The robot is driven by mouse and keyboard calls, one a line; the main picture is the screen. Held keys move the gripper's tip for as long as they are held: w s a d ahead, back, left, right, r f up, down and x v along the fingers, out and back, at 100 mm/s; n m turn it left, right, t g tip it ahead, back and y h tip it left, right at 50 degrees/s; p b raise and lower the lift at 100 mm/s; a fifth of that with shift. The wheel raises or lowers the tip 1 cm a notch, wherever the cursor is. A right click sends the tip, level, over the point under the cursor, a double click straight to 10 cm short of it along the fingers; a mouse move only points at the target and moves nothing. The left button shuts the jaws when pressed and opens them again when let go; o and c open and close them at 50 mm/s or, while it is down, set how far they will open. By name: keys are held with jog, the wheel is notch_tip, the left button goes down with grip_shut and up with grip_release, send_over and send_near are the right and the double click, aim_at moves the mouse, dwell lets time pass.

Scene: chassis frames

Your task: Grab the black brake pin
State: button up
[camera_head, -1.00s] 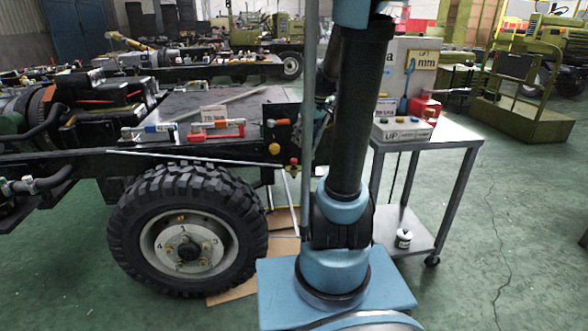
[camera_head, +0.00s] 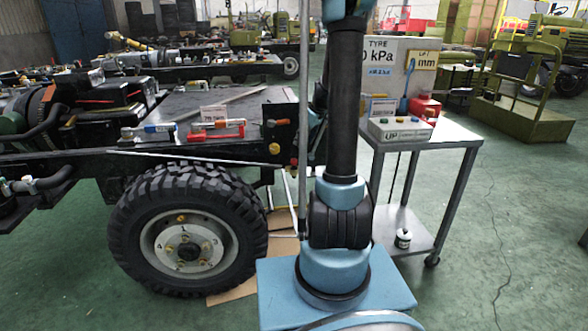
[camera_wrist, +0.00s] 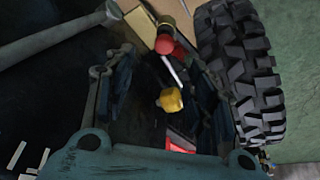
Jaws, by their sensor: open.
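I cannot pick out the black brake pin for certain in either view. A yellow knob (camera_head: 274,148) and a red knob (camera_head: 294,162) sit at the rear end of the chassis frame (camera_head: 225,156). In the wrist view the yellow knob (camera_wrist: 171,99) lies between the dark fingers of my gripper (camera_wrist: 160,62), with no contact visible. The red knob (camera_wrist: 165,45) on a pale rod lies farther up, beside a dark, shadowed cylindrical part. My gripper looks open and empty. It is out of frame in the head view.
A large tyre (camera_head: 190,188) stands below the frame and shows at the right in the wrist view (camera_wrist: 238,60). Red and blue clamps (camera_head: 216,130) lie on the deck. A metal trolley (camera_head: 455,132) with boxes stands at right. Green floor is open beyond it.

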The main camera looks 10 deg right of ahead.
aim_at(295, 159)
jog(key=shift+s+a+x, duration=0.1)
jog(key=shift+s+x, duration=0.05)
jog(key=shift+x, duration=3.2)
jog(key=shift+s+a+x, duration=0.1)
jog(key=shift+a+x, duration=0.05)
jog(key=shift+x, duration=3.2)
jog(key=shift+c, duration=0.3)
grip_shut()
